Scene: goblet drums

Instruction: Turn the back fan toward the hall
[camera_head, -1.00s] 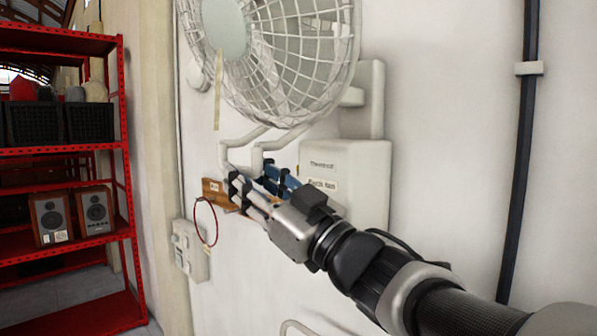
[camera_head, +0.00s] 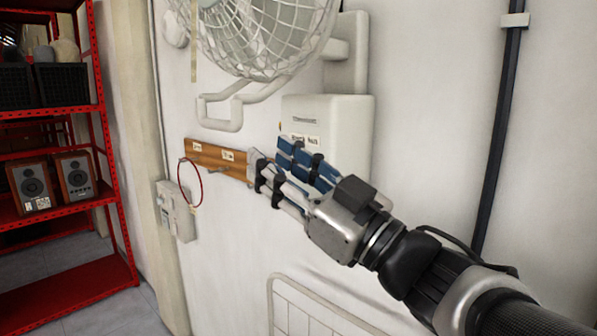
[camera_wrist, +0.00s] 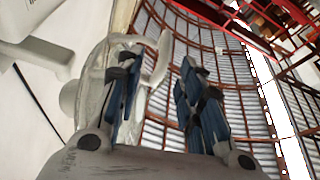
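A white caged wall fan (camera_head: 268,40) fills the top of the head view, its upper part cut off. A pale bent tube handle (camera_head: 222,125) hangs below its cage. My gripper (camera_head: 269,156) is below and right of the handle, in front of the wall box, with its fingers pointing left. In the wrist view my gripper (camera_wrist: 160,62) has its two blue-padded fingers apart. Part of the fan cage (camera_wrist: 96,70) shows behind the left finger there. A pale curved piece (camera_wrist: 158,62) appears between the fingers; I cannot tell how far off it is. No contact shows.
A pale box (camera_head: 350,115) is on the wall behind my gripper. A wooden hook board (camera_head: 205,153) with a red ring (camera_head: 190,185) is left of it. A red shelf (camera_head: 90,205) with speakers stands at far left. A white wire rack (camera_head: 300,312) is below.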

